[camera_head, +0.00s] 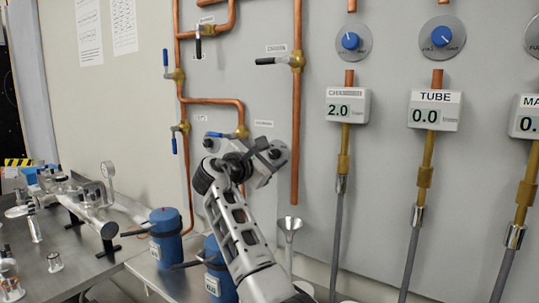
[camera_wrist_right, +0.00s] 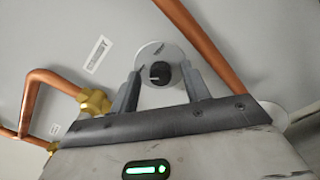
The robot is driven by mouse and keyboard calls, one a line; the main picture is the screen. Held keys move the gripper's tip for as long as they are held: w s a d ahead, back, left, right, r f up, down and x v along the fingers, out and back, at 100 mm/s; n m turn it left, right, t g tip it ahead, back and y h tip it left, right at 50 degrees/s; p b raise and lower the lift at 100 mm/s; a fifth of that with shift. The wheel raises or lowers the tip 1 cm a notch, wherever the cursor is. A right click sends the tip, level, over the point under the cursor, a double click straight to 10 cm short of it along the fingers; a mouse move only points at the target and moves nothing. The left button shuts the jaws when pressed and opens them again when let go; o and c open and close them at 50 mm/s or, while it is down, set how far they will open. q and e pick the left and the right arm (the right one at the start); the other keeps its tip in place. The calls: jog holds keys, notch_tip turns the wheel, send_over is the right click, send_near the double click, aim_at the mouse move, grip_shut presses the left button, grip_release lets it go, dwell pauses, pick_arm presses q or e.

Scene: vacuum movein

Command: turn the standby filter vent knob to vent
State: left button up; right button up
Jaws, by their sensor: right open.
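A small black knob (camera_wrist_right: 160,73) with a pale pointer mark sits on a round grey plate on the wall, in the right wrist view. My right gripper (camera_wrist_right: 161,70) is open, with one finger on each side of the knob. Gaps show between the fingers and the knob, so no grip is visible. In the head view my right gripper (camera_head: 268,146) is up against the wall panel beside copper pipes, and it largely hides the knob there. The wording on the knob's plate is too small to read. My left gripper is not in view.
A copper pipe (camera_wrist_right: 200,40) runs close past the knob, and a brass fitting (camera_wrist_right: 95,101) is to its left. Two blue canisters, one (camera_head: 165,236) clear of my arm, stand below. Flow meters (camera_head: 346,105) hang at right. A steel bench (camera_head: 75,270) is at left.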

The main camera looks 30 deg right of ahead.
jog(key=c, duration=1)
